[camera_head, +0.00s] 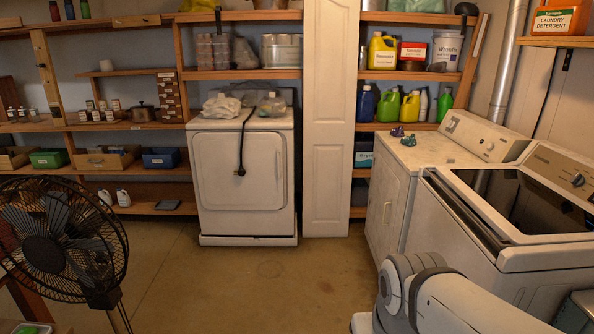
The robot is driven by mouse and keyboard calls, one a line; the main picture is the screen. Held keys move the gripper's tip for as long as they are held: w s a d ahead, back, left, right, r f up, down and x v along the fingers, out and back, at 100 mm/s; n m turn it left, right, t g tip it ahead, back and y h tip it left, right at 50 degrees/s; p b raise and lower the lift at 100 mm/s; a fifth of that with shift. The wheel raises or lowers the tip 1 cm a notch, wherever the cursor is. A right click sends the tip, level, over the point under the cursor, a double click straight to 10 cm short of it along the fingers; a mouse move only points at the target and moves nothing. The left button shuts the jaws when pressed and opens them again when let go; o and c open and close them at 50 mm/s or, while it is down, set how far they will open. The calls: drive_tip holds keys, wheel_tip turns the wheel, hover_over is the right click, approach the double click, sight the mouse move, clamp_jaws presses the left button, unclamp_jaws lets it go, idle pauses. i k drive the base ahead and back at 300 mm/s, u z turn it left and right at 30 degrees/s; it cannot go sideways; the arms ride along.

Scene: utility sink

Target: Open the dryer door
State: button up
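A white front-door machine (240,185) that looks like a dryer stands against the back shelves. Its square door (238,172) appears shut, and a dark cord hangs down over its front. A second white machine (425,150) stands at the right with a control panel on top. Its front panel or door (384,212) faces left and appears shut. I cannot tell for certain which of the two is the dryer. My gripper is not in view; only white links of my arm show at the bottom right, in front of the right-hand machines.
A top-loading washer (515,215) with a dark top stands at the near right. A black fan (60,240) stands at the near left. A narrow white door panel (327,120) stands beside the back machine. Shelves line the back wall. The middle floor (260,280) is clear.

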sight(386, 186)
drive_tip(key=u, duration=0.15)
drive_tip(key=i, duration=3.15)
drive_tip(key=z, duration=0.65)
drive_tip(key=i, duration=1.05)
drive_tip(key=z, duration=0.35)
